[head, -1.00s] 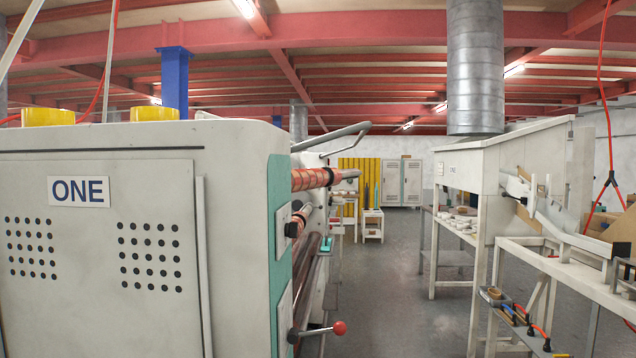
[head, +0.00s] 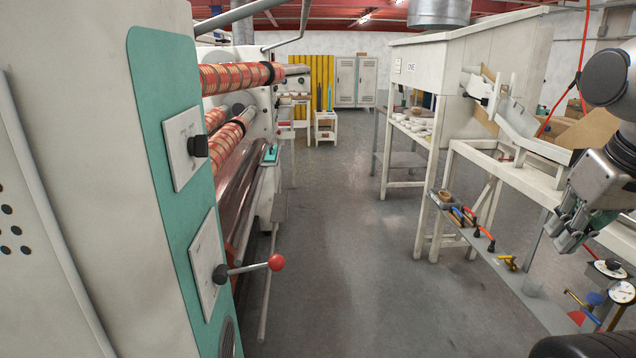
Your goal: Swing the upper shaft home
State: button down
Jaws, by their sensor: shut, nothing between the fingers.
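The rewinding machine (head: 95,130) fills the left side of the head view. Its upper shaft (head: 240,76) carries a long row of red and cream tape rolls, and its bare metal end (head: 297,70) points towards the machine's far side frame. A lower shaft (head: 228,132) with similar rolls sits below it. A lever with a red knob (head: 276,262) sticks out from the near panel. My gripper (head: 572,232) is at the right edge, shut and empty, well apart from the machine and its shafts.
A white bench with a hood (head: 470,50) stands to the right, with a low shelf of coloured-handled tools (head: 475,228). Gauges (head: 612,268) are at the lower right. The grey aisle floor (head: 330,250) between machine and bench is clear. Lockers (head: 356,82) stand at the back.

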aim_at(216, 78)
jog(key=i+l+u, duration=0.1)
jog(key=i, duration=0.35)
jog(key=i+l+u, duration=0.1)
jog(key=i, duration=0.35)
jog(key=i+l+u, duration=0.1)
jog(key=i, duration=0.35)
jog(key=i+l+u, duration=0.1)
jog(key=i+l, duration=0.15)
jog(key=i, duration=0.15)
jog(key=i+l+u, duration=0.1)
jog(key=i, duration=0.35)
jog(key=l, duration=0.1)
